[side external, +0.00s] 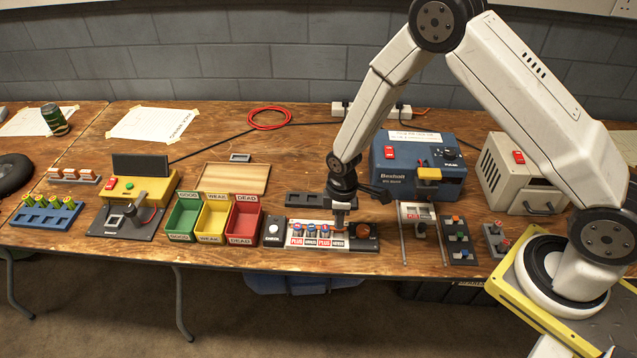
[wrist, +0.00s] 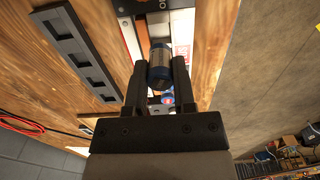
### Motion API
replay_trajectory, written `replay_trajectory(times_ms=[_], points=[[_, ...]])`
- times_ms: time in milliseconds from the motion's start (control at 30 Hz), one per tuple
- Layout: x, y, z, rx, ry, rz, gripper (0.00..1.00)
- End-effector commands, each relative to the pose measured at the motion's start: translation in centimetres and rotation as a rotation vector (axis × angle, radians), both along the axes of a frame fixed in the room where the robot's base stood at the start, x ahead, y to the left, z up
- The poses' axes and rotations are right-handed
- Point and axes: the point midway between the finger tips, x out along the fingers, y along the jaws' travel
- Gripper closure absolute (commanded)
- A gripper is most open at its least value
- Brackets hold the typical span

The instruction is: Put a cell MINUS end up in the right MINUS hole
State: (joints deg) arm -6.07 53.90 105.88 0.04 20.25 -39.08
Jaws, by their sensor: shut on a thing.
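My gripper (side external: 340,207) is over the right end of the white charger plate (side external: 290,243), by the right MINUS label (side external: 338,243). In the wrist view my gripper (wrist: 160,68) is shut on a blue cell (wrist: 160,65) with a tan band. Its far end looks dark; I cannot tell which end is up, nor whether it is above the hole or in it. The right MINUS hole is hidden by my gripper. Blue-and-red tops show at the other holes (side external: 311,231). A blue-and-red top (wrist: 167,99) also shows between my fingers in the wrist view.
A white button (side external: 273,229) and a dark red dome (side external: 362,231) flank the plate. A dark slotted rack (side external: 307,199) lies behind it. Green, yellow and red bins (side external: 245,228) stand left. A blue Boxhall unit (side external: 392,180) stands behind right. Several green cells (side external: 53,202) stand far left.

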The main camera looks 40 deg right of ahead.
Motion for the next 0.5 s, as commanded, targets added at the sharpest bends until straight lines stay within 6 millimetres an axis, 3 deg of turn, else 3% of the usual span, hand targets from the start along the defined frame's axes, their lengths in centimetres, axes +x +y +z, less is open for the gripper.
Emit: replay_trajectory(times_ms=[500], points=[[0.0, 0.0, -2.2, 0.0, 0.0, 0.0, 1.0]])
